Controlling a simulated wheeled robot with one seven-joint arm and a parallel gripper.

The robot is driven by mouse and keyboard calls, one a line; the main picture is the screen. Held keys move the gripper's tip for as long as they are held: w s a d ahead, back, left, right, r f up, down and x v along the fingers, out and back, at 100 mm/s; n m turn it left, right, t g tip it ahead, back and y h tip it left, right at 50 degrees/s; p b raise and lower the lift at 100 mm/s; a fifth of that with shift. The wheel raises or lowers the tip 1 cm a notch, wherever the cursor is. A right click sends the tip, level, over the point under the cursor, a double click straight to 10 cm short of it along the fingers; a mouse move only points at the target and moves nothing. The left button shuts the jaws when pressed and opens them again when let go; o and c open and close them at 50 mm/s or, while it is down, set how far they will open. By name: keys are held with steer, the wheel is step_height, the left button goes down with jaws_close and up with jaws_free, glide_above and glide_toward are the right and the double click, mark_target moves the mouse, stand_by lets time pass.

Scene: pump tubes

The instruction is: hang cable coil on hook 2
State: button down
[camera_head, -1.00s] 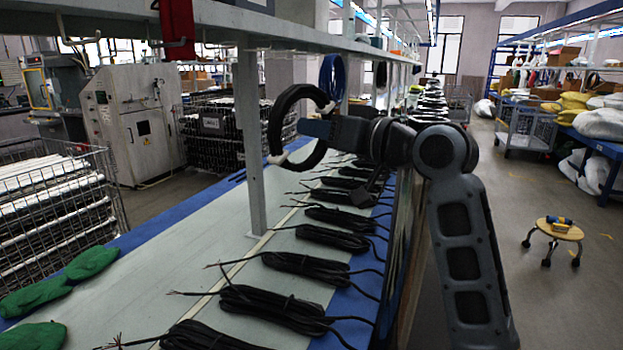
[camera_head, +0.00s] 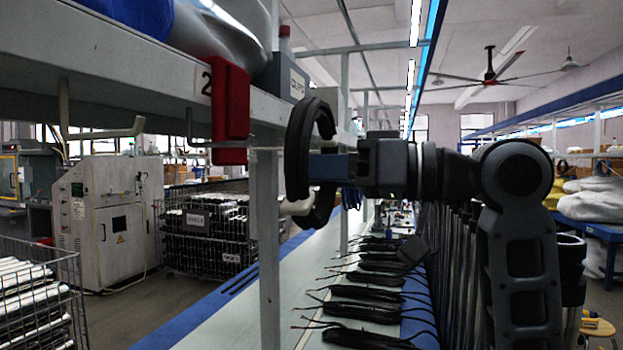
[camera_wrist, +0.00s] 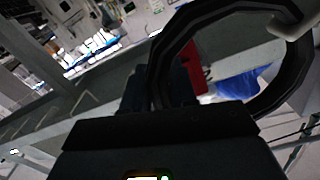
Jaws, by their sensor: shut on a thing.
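The black cable coil (camera_head: 297,150) is a ring, seen nearly edge-on in the head view. My gripper (camera_head: 328,167) is shut on it, and the coil stands upright in the air right of the shelf edge. A white piece (camera_head: 297,207) shows at the coil's lower side. In the wrist view the coil (camera_wrist: 155,75) arches beyond the gripper, with the white piece (camera_wrist: 290,25) at upper right. The number 2 (camera_head: 206,83) is on the shelf edge.
A bare hook (camera_head: 105,133) juts from the shelf (camera_head: 110,85) at left. A grey post (camera_head: 268,230) stands behind the coil. Several black cable bundles (camera_head: 365,310) lie on the bench below. Blue and white bags sit on the shelf.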

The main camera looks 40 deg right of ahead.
steer(key=f+b+x, duration=0.1)
steer(key=x, duration=0.9)
steer(key=shift+f+b, duration=0.25)
steer(key=shift+b, duration=0.05)
stand_by(0.9)
steer(key=shift+w, duration=0.1)
stand_by(0.4)
steer(key=c, duration=0.8)
jaws_free()
steer(key=shift+f, duration=0.1)
steer(key=v, duration=0.7)
steer(key=shift+s+d+b, duration=0.2)
steer(key=shift+s+b, duration=0.1)
steer(key=shift+b, duration=0.15)
